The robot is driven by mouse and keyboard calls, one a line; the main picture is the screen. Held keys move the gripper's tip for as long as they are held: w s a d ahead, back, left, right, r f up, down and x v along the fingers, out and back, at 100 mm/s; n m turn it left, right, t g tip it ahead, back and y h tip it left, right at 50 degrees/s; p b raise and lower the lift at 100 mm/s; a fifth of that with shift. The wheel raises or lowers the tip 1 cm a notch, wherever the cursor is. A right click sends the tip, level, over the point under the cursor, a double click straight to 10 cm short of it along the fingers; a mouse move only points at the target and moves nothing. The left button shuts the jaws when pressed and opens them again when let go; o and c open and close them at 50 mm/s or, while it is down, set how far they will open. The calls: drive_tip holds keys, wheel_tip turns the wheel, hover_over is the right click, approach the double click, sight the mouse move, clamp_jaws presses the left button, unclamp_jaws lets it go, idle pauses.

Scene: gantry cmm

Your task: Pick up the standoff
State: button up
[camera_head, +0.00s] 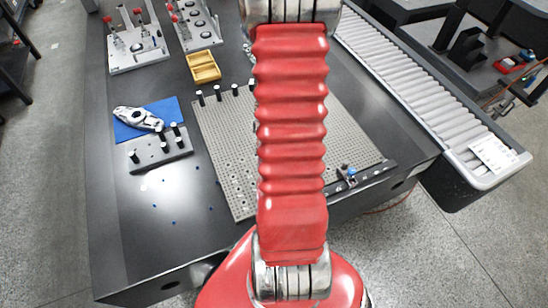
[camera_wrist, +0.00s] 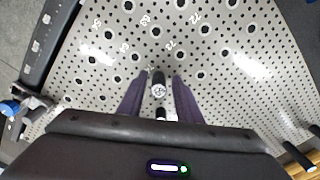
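A black standoff with a pale, marked top (camera_wrist: 159,91) is in the wrist view, over the perforated plate (camera_wrist: 100,100). It lies between the two purple fingers of my gripper (camera_wrist: 160,78). The fingers are apart and a small gap seems to show on each side of it. A second short dark post (camera_wrist: 160,113) shows just below it, close to the gripper body. In the head view my red arm hides my gripper and the middle of the plate (camera_head: 225,150). Several black standoffs with pale tops (camera_head: 217,93) stand along the plate's far left edge.
A grey block with black posts (camera_head: 160,150) and a blue mat (camera_head: 170,108) bearing a metal part (camera_head: 135,117) lie left. A yellow tray (camera_head: 203,67) is beyond the plate. A roller conveyor (camera_head: 410,85) runs at right. A blue-knobbed item (camera_head: 351,173) is at the front rail.

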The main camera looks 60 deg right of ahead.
clamp_jaws()
drive_tip(key=shift+r, duration=0.2)
idle(0.3)
drive_tip(key=shift+w+r, duration=0.1)
drive_tip(key=shift+r, duration=0.55)
wheel_tip(320, 180, up, 8)
drive_tip(key=shift+r, duration=0.2)
drive_tip(key=shift+a, duration=0.1)
idle(0.4)
